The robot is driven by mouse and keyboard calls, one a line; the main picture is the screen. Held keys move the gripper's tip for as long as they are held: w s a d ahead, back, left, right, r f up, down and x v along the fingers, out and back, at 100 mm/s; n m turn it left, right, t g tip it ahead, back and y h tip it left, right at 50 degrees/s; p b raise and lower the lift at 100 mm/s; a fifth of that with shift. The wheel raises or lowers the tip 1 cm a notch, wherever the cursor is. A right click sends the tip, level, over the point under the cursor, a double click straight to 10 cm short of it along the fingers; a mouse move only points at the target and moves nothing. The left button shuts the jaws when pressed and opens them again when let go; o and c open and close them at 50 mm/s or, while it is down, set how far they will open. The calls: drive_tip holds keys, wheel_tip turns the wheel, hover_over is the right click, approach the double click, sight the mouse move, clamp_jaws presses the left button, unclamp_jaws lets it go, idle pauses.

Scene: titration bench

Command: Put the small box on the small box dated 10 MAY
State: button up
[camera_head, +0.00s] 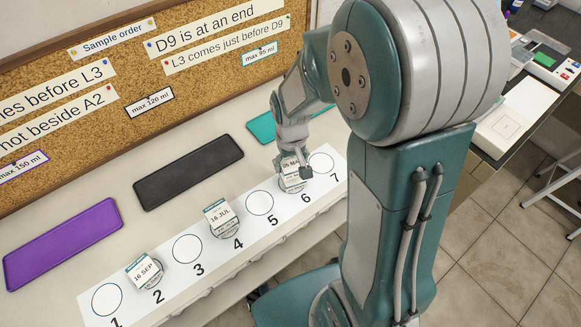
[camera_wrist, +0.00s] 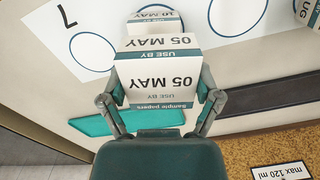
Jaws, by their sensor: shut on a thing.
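My gripper (camera_head: 292,160) is shut on a small white-and-teal box marked 05 MAY (camera_wrist: 158,75), which sits between the two fingers in the wrist view. The small box dated 10 MAY (camera_wrist: 155,19) shows just past the held box, partly hidden by it. In the head view, the gripper and held box (camera_head: 290,166) are over place 6 of the white numbered strip (camera_head: 272,225). The lower box there (camera_head: 292,184) is mostly covered. I cannot tell whether the two boxes touch.
The other circles are empty. Purple (camera_head: 64,244), black (camera_head: 188,172) and teal (camera_head: 262,127) mats lie behind, below a cork board (camera_head: 120,118).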

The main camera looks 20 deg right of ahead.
sight(292, 169)
drive_tip(key=shift+w+d+f, duration=0.1)
drive_tip(key=shift+w+f, duration=0.1)
drive_tip(key=shift+f, duration=0.1)
drive_tip(key=f, duration=0.3)
drive_tip(key=shift+w+d+f, duration=0.15)
drive_tip(key=shift+d+f, duration=0.05)
drive_tip(key=shift+d, duration=0.05)
drive_tip(key=shift+a, duration=0.15)
drive_tip(key=o, duration=0.9)
drive_tip(key=shift+f, duration=0.1)
